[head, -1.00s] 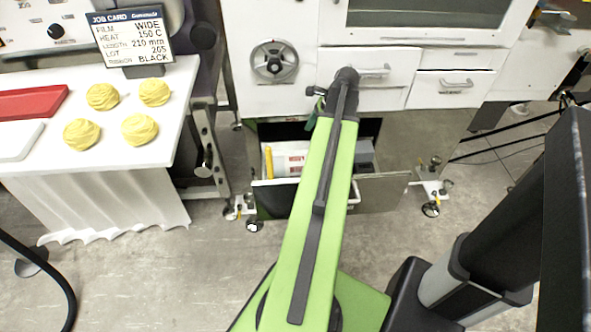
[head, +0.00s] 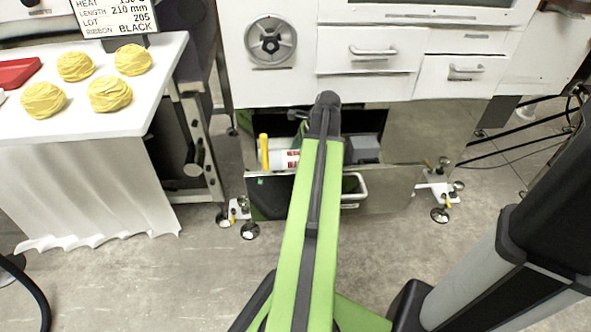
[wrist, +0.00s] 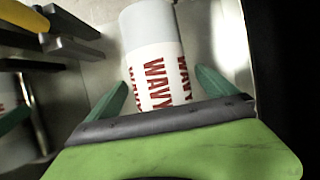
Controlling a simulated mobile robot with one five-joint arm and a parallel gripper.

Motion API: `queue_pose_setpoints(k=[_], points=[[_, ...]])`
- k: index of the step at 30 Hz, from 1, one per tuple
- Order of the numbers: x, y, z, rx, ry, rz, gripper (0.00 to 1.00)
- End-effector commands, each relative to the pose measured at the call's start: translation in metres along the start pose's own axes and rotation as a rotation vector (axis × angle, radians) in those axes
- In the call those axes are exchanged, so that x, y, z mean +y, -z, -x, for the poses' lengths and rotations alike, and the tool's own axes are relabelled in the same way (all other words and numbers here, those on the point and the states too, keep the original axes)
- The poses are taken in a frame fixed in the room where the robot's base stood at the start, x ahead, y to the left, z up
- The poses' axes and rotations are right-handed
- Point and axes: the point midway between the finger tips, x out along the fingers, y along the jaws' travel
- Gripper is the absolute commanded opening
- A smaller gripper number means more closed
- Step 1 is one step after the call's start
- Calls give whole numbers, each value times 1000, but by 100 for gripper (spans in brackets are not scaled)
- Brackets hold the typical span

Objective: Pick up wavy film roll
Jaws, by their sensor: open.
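The wavy film roll (wrist: 158,70) is a white cylinder with a grey end band and red "WAVY" lettering. It lies in the open lower drawer (head: 300,197), where its left part (head: 282,159) shows in the head view beside my green arm. In the wrist view my gripper (wrist: 162,84) is open, with one green finger on each side of the roll. A gap shows between the roll and each finger; I cannot tell how deep the fingers reach.
A yellow upright piece (head: 264,152) stands left of the roll, and a grey box (head: 364,149) sits right of it in the drawer. Drawer walls are close around. A white table (head: 130,112) with several yellow bundles stands at left. The floor in front is clear.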

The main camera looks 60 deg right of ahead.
Motion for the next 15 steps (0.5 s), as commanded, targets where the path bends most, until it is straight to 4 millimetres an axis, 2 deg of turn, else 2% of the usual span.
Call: queue_pose_setpoints(k=[1,7,15], points=[[0,2,-9,0,0,0,97],[0,0,-6,0,0,-1,97],[0,0,-6,0,0,-1,63]])
